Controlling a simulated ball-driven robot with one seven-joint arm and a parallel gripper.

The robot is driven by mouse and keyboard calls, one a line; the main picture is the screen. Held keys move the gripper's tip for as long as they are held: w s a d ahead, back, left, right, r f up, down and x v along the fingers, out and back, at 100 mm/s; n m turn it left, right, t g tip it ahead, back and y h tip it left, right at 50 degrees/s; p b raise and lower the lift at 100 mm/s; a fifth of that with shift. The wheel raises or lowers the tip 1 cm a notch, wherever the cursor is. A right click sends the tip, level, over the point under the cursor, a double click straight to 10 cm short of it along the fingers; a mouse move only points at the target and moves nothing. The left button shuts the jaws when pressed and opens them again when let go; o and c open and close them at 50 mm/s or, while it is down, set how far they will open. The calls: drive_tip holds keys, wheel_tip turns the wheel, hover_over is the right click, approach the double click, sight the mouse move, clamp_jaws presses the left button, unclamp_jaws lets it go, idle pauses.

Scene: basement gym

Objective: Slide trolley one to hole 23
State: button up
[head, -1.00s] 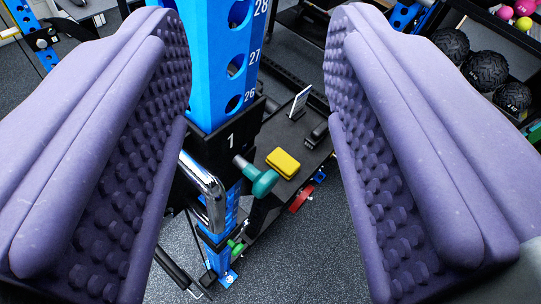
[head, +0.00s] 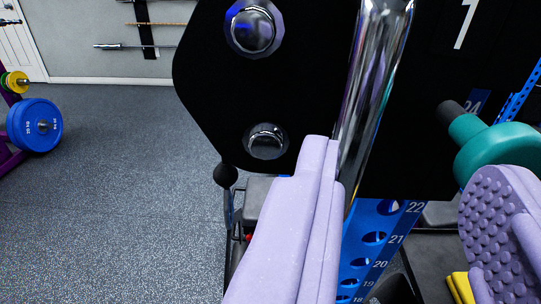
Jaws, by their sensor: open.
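Trolley one is a black plate (head: 300,95) with a white 1, two big bolts and an upright chrome handle (head: 375,85). Its pull pin with a teal knob (head: 495,150) sticks out at the right. The blue upright (head: 378,262) shows holes numbered 18 to 22 below the plate; a 24 shows beside the pin's shaft. Hole 23 is not visible. My gripper (head: 408,170) is open, with lavender fingers. The left finger overlaps the plate's lower edge, close to the handle's lower part. The right finger is below the teal knob. Contact cannot be told.
A yellow block (head: 460,288) shows at the bottom right, partly behind the right finger. A blue weight plate (head: 35,127) is on a purple rack at the left. Bars hang on the far wall (head: 90,70). The grey floor at left is open.

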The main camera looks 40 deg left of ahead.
sight(359, 134)
drive_tip(key=shift+y, duration=0.5)
drive_tip(key=x, duration=0.4)
drive_tip(key=a+x, duration=0.1)
drive_tip(key=x, duration=0.2)
drive_tip(key=shift+s+f, duration=0.2)
drive_tip(key=shift+f, duration=0.15)
clamp_jaws()
